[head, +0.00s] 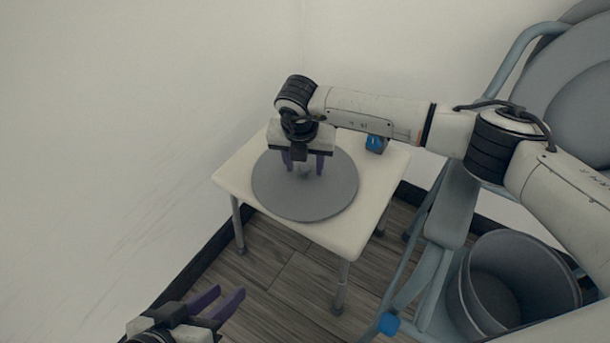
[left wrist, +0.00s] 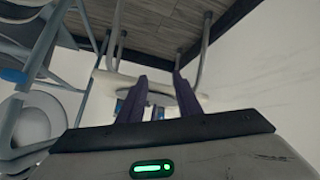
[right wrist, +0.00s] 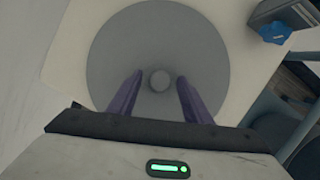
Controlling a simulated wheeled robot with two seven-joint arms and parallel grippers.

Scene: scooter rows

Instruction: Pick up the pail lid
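The pail lid is a round grey disc (head: 315,205) with a small knob at its centre, lying flat on a small cream table (head: 235,180). My right gripper (head: 303,170) points down over the lid, its purple fingers on either side of the knob. In the right wrist view the knob (right wrist: 160,80) shows between the open fingers (right wrist: 158,97), with a gap on each side. Whether the fingers are level with the knob is hard to tell. My left gripper (head: 222,303) is open and empty, low at the front left, away from the table.
A grey pail (head: 475,290) stands open in a blue-grey frame (head: 455,210) right of the table. A small box with a blue knob (head: 376,143) sits at the table's back right corner. White walls stand close behind and to the left.

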